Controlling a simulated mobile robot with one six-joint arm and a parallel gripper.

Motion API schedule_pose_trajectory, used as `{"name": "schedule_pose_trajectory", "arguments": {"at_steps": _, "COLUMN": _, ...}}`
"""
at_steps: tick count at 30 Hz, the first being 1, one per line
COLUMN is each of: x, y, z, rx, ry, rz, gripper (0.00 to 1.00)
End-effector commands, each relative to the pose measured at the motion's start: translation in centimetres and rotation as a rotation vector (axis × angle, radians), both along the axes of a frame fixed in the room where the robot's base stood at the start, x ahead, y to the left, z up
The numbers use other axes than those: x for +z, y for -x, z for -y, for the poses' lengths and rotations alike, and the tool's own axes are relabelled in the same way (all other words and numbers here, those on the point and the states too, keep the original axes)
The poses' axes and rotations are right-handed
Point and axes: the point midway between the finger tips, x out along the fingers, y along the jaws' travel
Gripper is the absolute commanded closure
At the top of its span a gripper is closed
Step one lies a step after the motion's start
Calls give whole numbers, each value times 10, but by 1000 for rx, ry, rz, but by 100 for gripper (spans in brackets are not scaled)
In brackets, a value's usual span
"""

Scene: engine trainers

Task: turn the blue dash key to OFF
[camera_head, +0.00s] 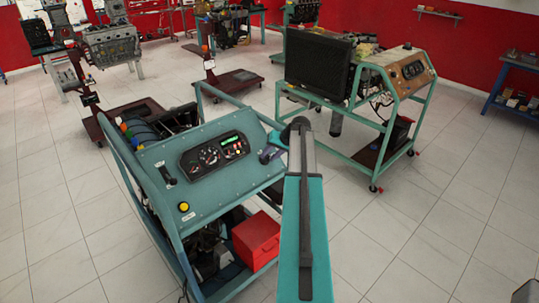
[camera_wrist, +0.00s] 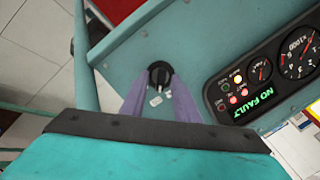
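The key switch (camera_wrist: 159,74) is a round black switch with a small grey bar, set in the blue-green dash panel (camera_wrist: 200,45). My gripper (camera_wrist: 160,84) has two purple fingers, apart, with one on each side of the switch. The bar shows between the tips, and I see no clear contact with it. Small pale labels (camera_wrist: 156,100) lie beside the switch, too small to read. In the head view my gripper (camera_head: 270,153) is at the right end of the dash (camera_head: 222,183) and hides the key.
The gauge cluster (camera_wrist: 265,70) has lit red lamps and a green "NO FAULT" display. A yellow button (camera_head: 184,207) and a black lever (camera_head: 166,174) are on the left of the dash. A red box (camera_head: 256,241) sits below. Another engine stand (camera_head: 372,85) stands behind.

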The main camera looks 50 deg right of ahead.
Motion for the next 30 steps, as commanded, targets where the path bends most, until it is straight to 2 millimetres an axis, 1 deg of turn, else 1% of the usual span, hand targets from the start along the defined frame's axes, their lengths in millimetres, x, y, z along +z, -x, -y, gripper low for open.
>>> {"name": "schedule_pose_trajectory", "arguments": {"at_steps": 10, "x": -2, "y": -2, "z": -1, "rx": 1, "ry": 1, "rz": 0, "gripper": 72}}
{"name": "schedule_pose_trajectory", "arguments": {"at_steps": 15, "x": -2, "y": -2, "z": -1, "rx": 1, "ry": 1, "rz": 0, "gripper": 100}}
{"name": "schedule_pose_trajectory", "arguments": {"at_steps": 18, "x": -2, "y": -2, "z": -1, "rx": 1, "ry": 0, "rz": -1, "gripper": 100}}
{"name": "schedule_pose_trajectory", "arguments": {"at_steps": 19, "x": -2, "y": -3, "z": 4, "rx": 3, "ry": 0, "rz": -1, "gripper": 100}}
{"name": "schedule_pose_trajectory", "arguments": {"at_steps": 21, "x": -2, "y": -2, "z": 1, "rx": 2, "ry": 2, "rz": 0, "gripper": 100}}
{"name": "schedule_pose_trajectory", "arguments": {"at_steps": 30, "x": -4, "y": -2, "z": -2, "rx": 34, "ry": 30, "rz": -3, "gripper": 100}}
